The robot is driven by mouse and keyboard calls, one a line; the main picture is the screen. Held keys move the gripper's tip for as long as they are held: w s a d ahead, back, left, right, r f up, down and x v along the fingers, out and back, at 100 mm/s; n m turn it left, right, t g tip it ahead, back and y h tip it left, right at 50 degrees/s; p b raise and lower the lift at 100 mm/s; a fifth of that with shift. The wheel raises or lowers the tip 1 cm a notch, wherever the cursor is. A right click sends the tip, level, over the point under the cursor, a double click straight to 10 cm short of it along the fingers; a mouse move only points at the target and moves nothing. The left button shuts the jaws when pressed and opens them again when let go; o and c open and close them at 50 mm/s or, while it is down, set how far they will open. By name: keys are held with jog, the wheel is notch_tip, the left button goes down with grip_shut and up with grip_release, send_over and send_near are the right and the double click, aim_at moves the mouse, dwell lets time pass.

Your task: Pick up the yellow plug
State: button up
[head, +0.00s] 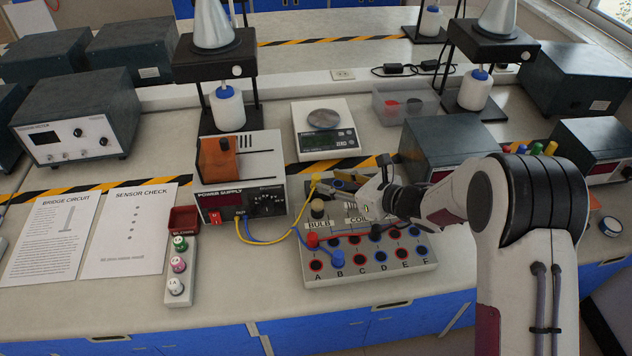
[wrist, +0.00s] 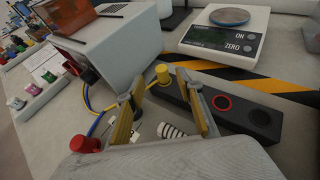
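The yellow plug (head: 316,177) stands upright behind the board's bulb, with its yellow cable running left to the power supply. In the wrist view the yellow plug (wrist: 162,73) shows beyond and between my two fingers, at the left end of a black socket strip (wrist: 230,108). I cannot tell whether it is seated in a socket. My gripper (head: 341,184) is over the back of the board, just right of the plug. In the wrist view my gripper (wrist: 167,90) has its yellowish fingers spread apart with nothing held between them.
The power supply (head: 240,175) stands left of the plug, and a scale (head: 323,130) stands behind. The socket board (head: 370,265) with a red plug (head: 312,240) and a blue plug (head: 338,259) lies in front. A hazard-striped tape crosses the bench behind the strip.

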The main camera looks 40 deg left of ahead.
jog(key=shift+f+x, duration=0.2)
jog(key=shift+x, duration=2.35)
jog(key=shift+w+d, duration=0.1)
grip_shut()
